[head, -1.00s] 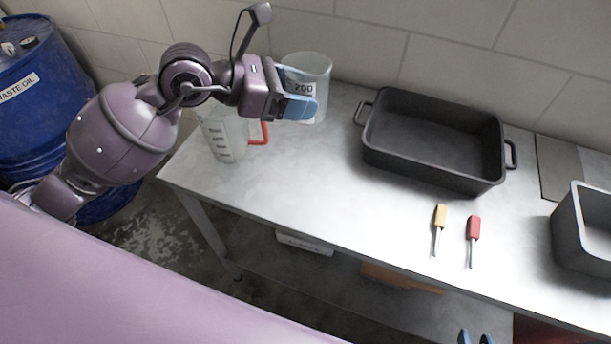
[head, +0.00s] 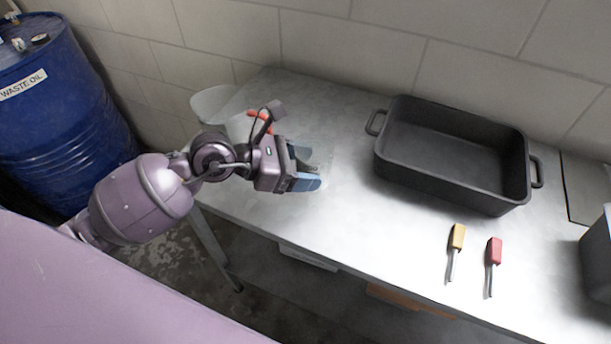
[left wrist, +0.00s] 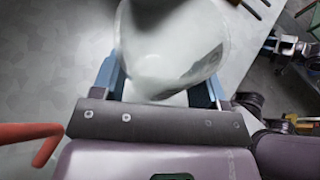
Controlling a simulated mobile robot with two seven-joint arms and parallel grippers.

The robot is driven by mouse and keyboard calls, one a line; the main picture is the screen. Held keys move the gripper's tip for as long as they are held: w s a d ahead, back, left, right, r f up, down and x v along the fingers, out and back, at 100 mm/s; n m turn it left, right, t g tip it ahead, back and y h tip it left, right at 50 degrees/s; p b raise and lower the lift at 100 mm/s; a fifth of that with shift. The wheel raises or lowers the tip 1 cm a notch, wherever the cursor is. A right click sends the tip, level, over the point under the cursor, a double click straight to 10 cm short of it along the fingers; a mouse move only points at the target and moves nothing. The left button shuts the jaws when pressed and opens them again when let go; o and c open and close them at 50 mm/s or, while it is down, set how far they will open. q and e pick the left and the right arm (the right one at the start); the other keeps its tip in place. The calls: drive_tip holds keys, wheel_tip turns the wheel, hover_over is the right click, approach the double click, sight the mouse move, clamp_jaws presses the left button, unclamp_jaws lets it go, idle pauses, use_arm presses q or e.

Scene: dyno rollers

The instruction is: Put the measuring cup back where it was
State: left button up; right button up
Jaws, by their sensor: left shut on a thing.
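The measuring cup (left wrist: 175,38) is a clear, see-through vessel with dark markings, seen between my left fingers in the left wrist view. My left gripper (head: 306,170) is shut on it over the left part of the metal table (head: 345,215). In the head view the cup is faint, and I cannot tell whether its base touches the table. A second clear jug (head: 212,101) with a red handle (head: 260,119) stands behind my left wrist, partly hidden. The red handle also shows in the left wrist view (left wrist: 30,132). What looks like my right gripper (left wrist: 272,46) appears small in the left wrist view, its opening unclear.
A black roasting pan (head: 455,165) with two handles stands right of the cup. Yellow (head: 456,238) and red (head: 494,252) handled tools lie in front of it. A grey bin (head: 597,255) is at the right edge. A blue waste oil drum (head: 65,120) stands left.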

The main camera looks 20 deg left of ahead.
use_arm(q)
wheel_tip(320, 180, down, 3)
drive_tip(key=shift+f+b, duration=0.1)
drive_tip(key=shift+b, duration=0.25)
drive_tip(key=shift+f, duration=0.2)
use_arm(e)
drive_tip(key=shift+w+a+f, duration=0.1)
drive_tip(key=shift+w+f, duration=0.05)
drive_tip(key=shift+w, duration=0.3)
use_arm(q)
drive_tip(key=shift+f, duration=0.1)
use_arm(e)
drive_tip(key=shift+f, duration=0.1)
